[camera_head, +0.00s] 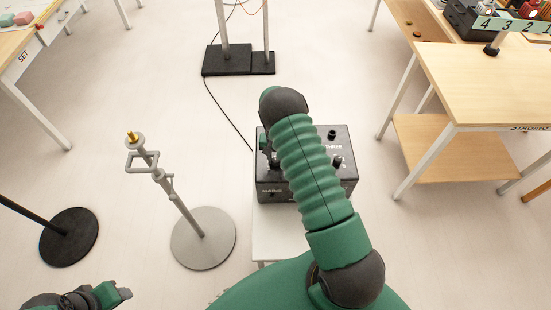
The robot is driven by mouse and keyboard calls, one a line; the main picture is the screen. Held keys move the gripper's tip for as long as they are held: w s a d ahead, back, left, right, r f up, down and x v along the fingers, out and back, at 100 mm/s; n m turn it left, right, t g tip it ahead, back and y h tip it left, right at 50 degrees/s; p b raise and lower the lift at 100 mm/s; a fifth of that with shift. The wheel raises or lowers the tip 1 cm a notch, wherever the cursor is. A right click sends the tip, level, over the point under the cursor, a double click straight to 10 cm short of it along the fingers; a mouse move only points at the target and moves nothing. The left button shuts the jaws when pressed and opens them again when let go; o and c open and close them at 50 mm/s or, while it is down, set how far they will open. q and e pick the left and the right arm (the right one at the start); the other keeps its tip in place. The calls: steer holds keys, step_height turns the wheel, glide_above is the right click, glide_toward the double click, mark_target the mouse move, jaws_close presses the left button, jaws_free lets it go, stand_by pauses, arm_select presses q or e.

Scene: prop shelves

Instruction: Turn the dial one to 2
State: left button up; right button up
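A black control box (302,187) with several dark knobs stands on a pale stand in the middle of the camera_head view. One knob (332,134) is at its back right and another (338,162) is at its right. My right arm crosses over the box and hides its middle. My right gripper (267,152) points down at the box's left side, close to a dark knob there. It is mostly hidden, so contact and finger opening cannot be told. Dial numbers are too small to read. My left gripper (118,294) is at the bottom left edge, away from the box.
A grey stand with a round base (203,239) is left of the box. A black round base (69,237) is farther left. A wooden table (480,80) is at right, and a black-based stand (228,60) is behind. Pale floor lies between them.

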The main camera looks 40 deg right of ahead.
mark_target(276, 159)
jaws_close()
steer(key=shift+m+b, duration=0.3)
steer(key=shift+m, duration=0.2)
steer(key=o, duration=0.8)
jaws_free()
steer(key=shift+r, duration=0.15)
step_height(276, 159, up, 16)
steer(key=shift+r+b, duration=0.25)
steer(key=shift+b, duration=0.2)
